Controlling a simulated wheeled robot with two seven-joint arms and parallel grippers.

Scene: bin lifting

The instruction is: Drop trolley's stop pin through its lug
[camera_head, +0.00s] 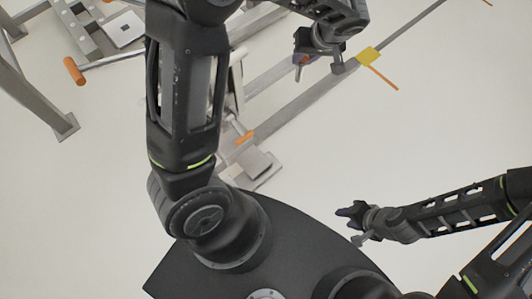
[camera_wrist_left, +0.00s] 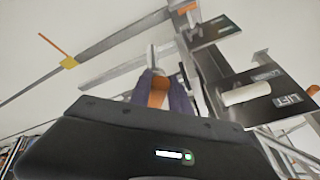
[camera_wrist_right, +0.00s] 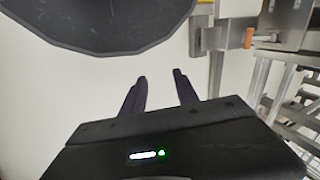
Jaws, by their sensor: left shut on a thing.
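My left gripper (camera_head: 303,62) is shut on an orange-handled piece, which looks like the stop pin (camera_wrist_left: 158,92). In the left wrist view the orange part sits between the two dark purple fingers, with a grey end beyond it. In the head view the gripper is above the pale floor, close to a long grey rail. The trolley's grey metal frame (camera_head: 262,165) is partly hidden behind my left arm. I cannot make out the lug for sure. My right gripper (camera_head: 350,214) is empty, and its fingers stand apart in the right wrist view (camera_wrist_right: 160,80).
A yellow block (camera_head: 369,57) with a thin orange rod sits on the long floor rail. A grey frame with an orange-ended handle (camera_head: 74,70) stands at upper left. Steps (camera_wrist_right: 295,110) show at the right of the right wrist view. The floor around my right gripper is clear.

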